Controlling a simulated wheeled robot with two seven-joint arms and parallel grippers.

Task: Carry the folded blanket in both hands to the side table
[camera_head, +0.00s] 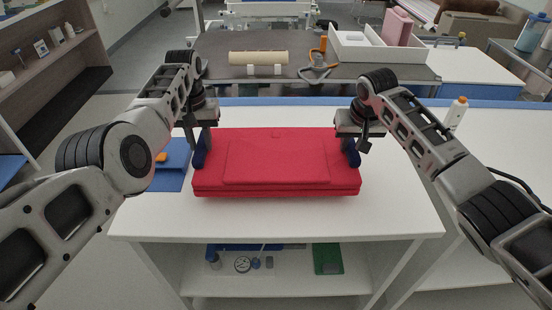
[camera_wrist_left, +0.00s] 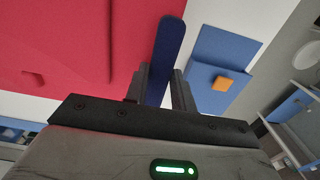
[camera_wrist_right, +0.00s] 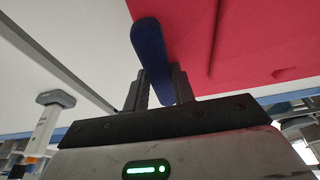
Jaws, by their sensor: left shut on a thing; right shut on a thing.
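The folded red blanket (camera_head: 276,165) lies flat and level over the white table with a lower shelf (camera_head: 400,212). I cannot tell whether it touches the top. A dark blue grip stands at each end of it. My left gripper (camera_head: 201,146) is shut on the left blue grip, which also shows between its fingers in the left wrist view (camera_wrist_left: 166,58). My right gripper (camera_head: 351,144) is shut on the right blue grip, seen in the right wrist view (camera_wrist_right: 151,50). The blanket also shows in both wrist views (camera_wrist_left: 65,50) (camera_wrist_right: 250,45).
A blue folder with an orange piece (camera_head: 170,172) lies left of the blanket. A white bottle (camera_head: 456,112) stands at the right. Behind is a dark table (camera_head: 215,65) with a cream roll (camera_head: 258,58) and a white tray (camera_head: 385,52). The white top is bare right of the blanket.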

